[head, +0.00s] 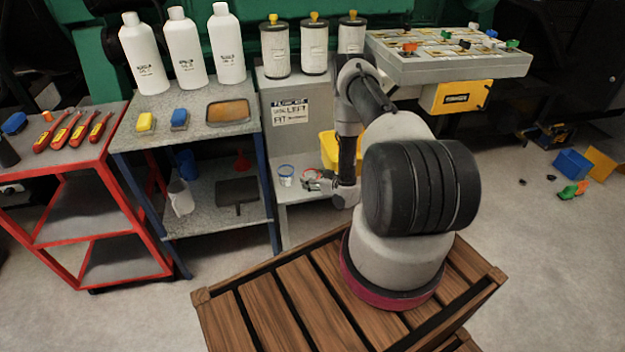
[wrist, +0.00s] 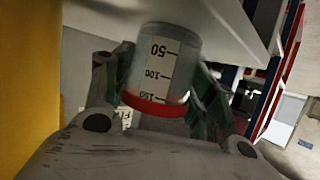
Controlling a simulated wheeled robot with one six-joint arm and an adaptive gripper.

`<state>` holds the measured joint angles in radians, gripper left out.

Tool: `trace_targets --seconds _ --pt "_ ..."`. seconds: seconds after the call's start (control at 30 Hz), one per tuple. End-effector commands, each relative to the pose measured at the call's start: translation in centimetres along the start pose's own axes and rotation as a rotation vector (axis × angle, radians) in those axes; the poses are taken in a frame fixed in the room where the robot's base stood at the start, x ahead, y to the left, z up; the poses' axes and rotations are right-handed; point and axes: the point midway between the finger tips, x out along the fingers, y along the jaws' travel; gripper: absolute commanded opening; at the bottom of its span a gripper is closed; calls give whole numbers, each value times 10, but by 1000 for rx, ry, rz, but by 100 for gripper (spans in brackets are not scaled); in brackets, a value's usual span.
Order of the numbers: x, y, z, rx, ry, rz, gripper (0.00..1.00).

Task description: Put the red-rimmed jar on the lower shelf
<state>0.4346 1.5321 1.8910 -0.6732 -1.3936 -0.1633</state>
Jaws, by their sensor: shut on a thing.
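The red-rimmed jar (wrist: 160,75) is a clear cup with a scale label and a red band. It is between the fingers of my gripper (wrist: 160,92), which is shut on it. In the wrist view it appears inverted, with its red band low in the picture. In the head view my gripper (head: 318,181) reaches in at the lower shelf (head: 296,196) of the grey stand, and the jar's red rim (head: 311,172) shows just above the fingers. I cannot tell whether the jar's base touches the shelf.
A blue-rimmed jar (head: 286,176) stands just left of my gripper. A yellow bin (head: 328,150) is close behind and right. Several yellow-capped canisters (head: 314,48) stand on the stand's top. A blue-legged shelf unit (head: 200,140) stands to the left.

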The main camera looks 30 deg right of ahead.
Motion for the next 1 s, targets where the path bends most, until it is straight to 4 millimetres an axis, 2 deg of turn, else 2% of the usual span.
trace_targets --seconds 0.03,0.07,0.1,0.47,0.53,1.0 --pt "0 0 2 0 0 0 27" --pt "0 0 2 0 -1 0 60" --pt "0 0 2 0 0 0 66" --pt "0 0 -2 0 0 0 66" --pt "-8 1 -1 2 -2 2 66" --pt "-103 1 -1 3 -1 4 66"
